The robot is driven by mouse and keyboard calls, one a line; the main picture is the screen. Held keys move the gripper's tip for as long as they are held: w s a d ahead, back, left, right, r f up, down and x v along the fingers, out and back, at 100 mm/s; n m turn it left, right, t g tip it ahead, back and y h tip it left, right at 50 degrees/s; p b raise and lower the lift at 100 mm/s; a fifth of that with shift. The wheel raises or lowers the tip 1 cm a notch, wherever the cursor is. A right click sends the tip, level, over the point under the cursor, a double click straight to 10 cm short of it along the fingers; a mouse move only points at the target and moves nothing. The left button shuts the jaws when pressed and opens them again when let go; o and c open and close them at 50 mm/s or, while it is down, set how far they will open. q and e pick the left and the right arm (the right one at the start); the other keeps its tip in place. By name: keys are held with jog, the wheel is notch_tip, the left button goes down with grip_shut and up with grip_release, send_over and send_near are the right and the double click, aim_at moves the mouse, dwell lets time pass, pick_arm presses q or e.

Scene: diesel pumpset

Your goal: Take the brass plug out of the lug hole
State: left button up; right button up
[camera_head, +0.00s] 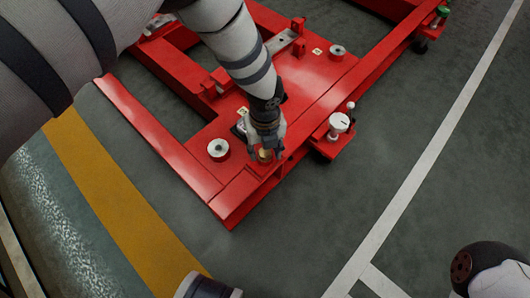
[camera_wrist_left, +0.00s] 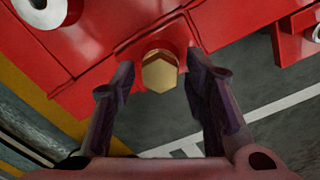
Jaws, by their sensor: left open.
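The brass plug (camera_wrist_left: 160,75) shows a hexagonal head in the left wrist view, standing out from the edge of the red frame (camera_wrist_left: 110,60). In the head view the plug (camera_head: 265,155) is a small brassy spot near the front edge of the red frame (camera_head: 235,195). My left gripper (camera_wrist_left: 160,90) is open, with one finger on each side of the plug and a gap between each finger and the head. The left gripper (camera_head: 265,150) is over the plug in the head view. The lug hole is hidden behind the plug's head.
A grey-white round mount (camera_head: 218,149) stands on the frame left of the gripper. A white knob (camera_head: 340,122) sits on a red bracket to the right. Another round mount (camera_head: 337,51) is farther back.

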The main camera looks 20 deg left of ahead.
pick_arm(q)
grip_shut()
jog(key=n, duration=0.3)
jog(key=shift+n, duration=0.3)
jog(key=n, duration=0.5)
jog(key=shift+n, duration=0.4)
jog(key=n, duration=0.8)
jog(key=shift+n, duration=0.3)
jog(key=n, duration=0.6)
jog(key=shift+r, duration=0.1)
